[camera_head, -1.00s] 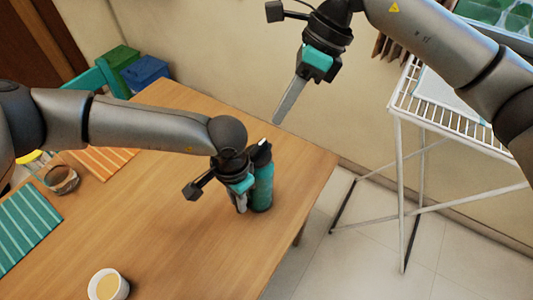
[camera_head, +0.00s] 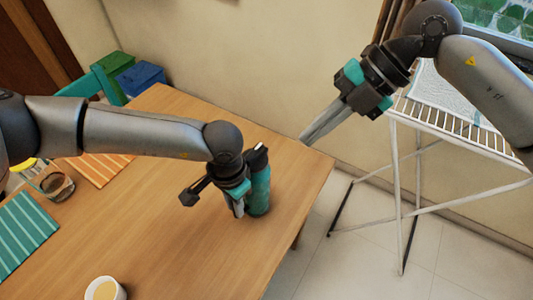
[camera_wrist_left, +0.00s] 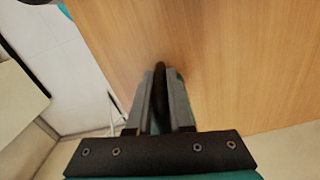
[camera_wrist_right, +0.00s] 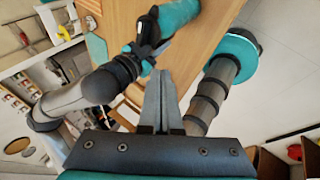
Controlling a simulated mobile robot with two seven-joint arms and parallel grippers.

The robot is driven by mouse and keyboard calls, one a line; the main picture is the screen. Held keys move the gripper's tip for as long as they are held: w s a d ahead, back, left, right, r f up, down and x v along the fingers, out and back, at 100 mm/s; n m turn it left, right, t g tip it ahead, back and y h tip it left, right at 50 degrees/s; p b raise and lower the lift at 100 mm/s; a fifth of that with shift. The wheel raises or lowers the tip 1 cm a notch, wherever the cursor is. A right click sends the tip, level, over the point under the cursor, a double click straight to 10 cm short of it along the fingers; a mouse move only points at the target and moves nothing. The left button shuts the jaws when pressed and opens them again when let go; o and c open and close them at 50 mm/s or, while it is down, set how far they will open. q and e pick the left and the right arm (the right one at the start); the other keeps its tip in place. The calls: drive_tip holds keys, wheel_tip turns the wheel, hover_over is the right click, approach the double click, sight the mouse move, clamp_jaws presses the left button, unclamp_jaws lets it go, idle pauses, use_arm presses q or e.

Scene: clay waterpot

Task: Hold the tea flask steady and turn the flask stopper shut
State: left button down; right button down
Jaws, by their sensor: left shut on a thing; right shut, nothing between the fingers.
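The teal tea flask (camera_head: 261,190) stands upright near the table's right edge, with the dark flask stopper (camera_head: 257,158) on its top. How tightly the stopper sits cannot be told. My left gripper (camera_head: 238,208) is at the flask's left side. In the left wrist view its fingers (camera_wrist_left: 160,98) are shut on a narrow dark part of the flask, with a sliver of teal behind. My right gripper (camera_head: 306,136) is shut and empty, up and to the right of the flask, apart from it. The right wrist view shows the flask (camera_wrist_right: 180,14) and stopper (camera_wrist_right: 149,29) beyond its fingertips.
The wooden table (camera_head: 180,230) is clear around the flask. A cup (camera_head: 105,290) stands at the front, a glass (camera_head: 56,186) and striped mats (camera_head: 24,232) at left. A white drying rack (camera_head: 450,126) stands right of the table, below my right arm.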

drive_tip(key=s+d+m, duration=0.1)
drive_tip(key=m, duration=0.3)
approach(252, 169)
wheel_tip(252, 169, down, 4)
drive_tip(key=s+a, duration=0.1)
drive_tip(key=a, duration=0.1)
drive_tip(key=shift+w+a+f, duration=0.2)
drive_tip(key=shift+w+a, duration=0.25)
drive_tip(key=shift+a, duration=0.05)
drive_tip(key=shift+s+m, duration=0.1)
drive_tip(key=shift+m, duration=0.3)
